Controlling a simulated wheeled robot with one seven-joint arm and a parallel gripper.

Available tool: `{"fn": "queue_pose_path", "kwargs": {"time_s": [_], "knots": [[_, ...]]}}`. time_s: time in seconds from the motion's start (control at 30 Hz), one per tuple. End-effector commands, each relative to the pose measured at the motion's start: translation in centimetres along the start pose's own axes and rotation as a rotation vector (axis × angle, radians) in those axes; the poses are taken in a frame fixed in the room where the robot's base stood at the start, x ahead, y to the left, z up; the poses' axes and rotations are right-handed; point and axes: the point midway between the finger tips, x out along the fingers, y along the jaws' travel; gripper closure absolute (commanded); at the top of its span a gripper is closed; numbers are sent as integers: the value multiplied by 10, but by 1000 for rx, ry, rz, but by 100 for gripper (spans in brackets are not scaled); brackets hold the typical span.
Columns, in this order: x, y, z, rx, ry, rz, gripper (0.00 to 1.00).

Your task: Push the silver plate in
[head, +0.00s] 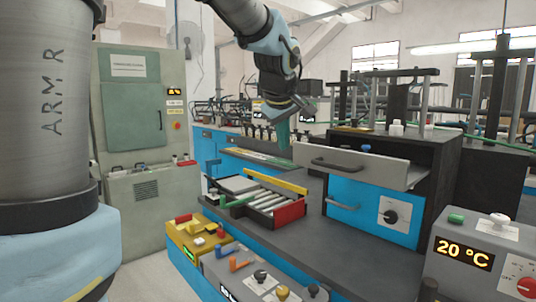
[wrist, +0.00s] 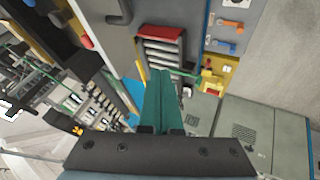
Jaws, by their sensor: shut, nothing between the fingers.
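The silver plate (head: 385,172) with a dark bar handle (head: 338,164) stands out in front of the black housing, above the blue front panel, in the head view. A grey surface with a dark handle at the upper left of the wrist view looks like the same plate. My gripper (head: 284,152) has teal fingers that are shut and empty, pointing down. It is to the left of the plate, above the bench, and looks apart from it. In the wrist view the closed fingers (wrist: 163,80) show at the centre.
A red-ended tray of silver rods (head: 268,201) with a yellow bar lies on the bench left of the blue unit. Control boxes with knobs and a 20 °C display (head: 464,253) stand in front. The dark bench top (head: 300,240) is clear before the blue panel.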

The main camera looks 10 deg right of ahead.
Motion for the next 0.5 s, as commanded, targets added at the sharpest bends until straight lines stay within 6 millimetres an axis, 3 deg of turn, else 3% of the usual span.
{"fn": "queue_pose_path", "kwargs": {"time_s": [0.17,0.5], "knots": [[5,7,0,-15,3,7,100],[69,7,-1,-13,1,2,100]]}}
